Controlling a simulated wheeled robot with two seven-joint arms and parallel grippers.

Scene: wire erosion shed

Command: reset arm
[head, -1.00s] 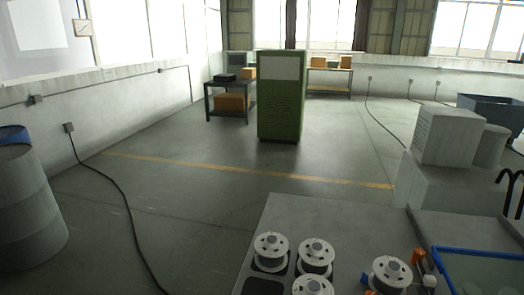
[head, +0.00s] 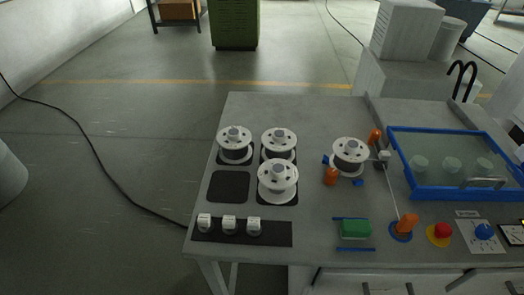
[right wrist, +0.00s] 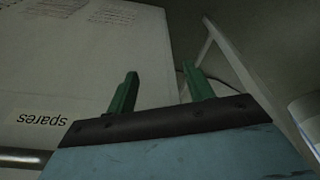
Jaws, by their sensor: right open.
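My right gripper (right wrist: 160,72) shows only in the right wrist view. Its two green fingers stand apart with nothing between them. A pale panel (right wrist: 90,60) with the word "spares", seen upside down, lies beyond and to the left of the fingers. Neither gripper shows in the head view. The head view shows a grey workbench (head: 310,115) with several white spools. Three spools stand on dark pads at the left, and another spool (head: 350,152) stands near the middle, beside orange and blue parts.
A blue-framed tray (head: 400,190) with a clear cover lies on the bench's right. A green block (head: 354,229), a red button (head: 439,233) and a dark strip (head: 270,235) with white pieces are near the front edge. Open floor (head: 120,120) with a black cable lies left.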

